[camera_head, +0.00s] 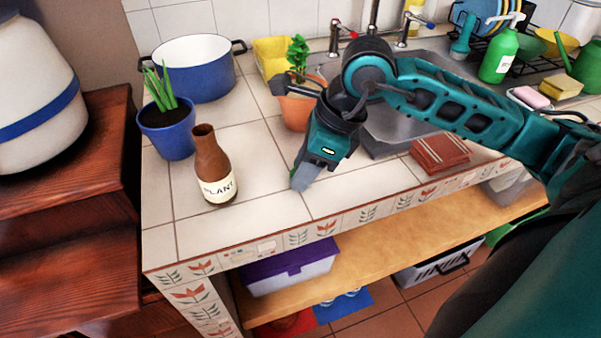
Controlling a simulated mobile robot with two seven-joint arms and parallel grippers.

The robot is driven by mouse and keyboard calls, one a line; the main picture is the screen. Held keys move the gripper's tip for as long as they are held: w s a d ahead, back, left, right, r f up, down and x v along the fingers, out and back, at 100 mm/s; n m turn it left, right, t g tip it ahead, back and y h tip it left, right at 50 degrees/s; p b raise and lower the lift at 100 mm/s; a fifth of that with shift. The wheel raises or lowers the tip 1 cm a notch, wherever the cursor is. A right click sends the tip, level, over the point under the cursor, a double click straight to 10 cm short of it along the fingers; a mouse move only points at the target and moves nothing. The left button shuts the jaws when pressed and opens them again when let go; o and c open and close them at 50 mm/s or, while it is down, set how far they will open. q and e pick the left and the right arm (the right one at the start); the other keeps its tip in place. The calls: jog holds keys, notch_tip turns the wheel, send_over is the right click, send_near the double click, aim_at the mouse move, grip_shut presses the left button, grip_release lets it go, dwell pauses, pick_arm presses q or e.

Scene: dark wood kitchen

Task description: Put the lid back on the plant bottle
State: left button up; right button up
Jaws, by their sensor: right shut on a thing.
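The plant bottle (214,167) is brown with a cream "PLANT" label. It stands upright near the counter's front left, its mouth uncovered. My right gripper (301,180) points down over the counter to the right of the bottle and apart from it. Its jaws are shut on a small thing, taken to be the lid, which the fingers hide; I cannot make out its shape. My left gripper is not in view.
A blue plant pot (167,137) and a blue cooking pot (195,80) stand behind the bottle. An orange pot (294,112) is behind my right gripper. Tiles between bottle and gripper are clear.

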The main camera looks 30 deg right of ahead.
jog(key=shift+c, duration=0.8)
jog(key=shift+r, duration=0.55)
pick_arm(q)
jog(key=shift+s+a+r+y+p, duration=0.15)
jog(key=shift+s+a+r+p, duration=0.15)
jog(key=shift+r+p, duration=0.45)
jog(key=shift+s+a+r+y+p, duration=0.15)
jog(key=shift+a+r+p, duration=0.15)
jog(key=shift+p, duration=0.85)
pick_arm(e)
notch_tip(320, 180, up, 19)
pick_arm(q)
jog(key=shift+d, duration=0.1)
pick_arm(e)
jog(key=shift+f, duration=0.1)
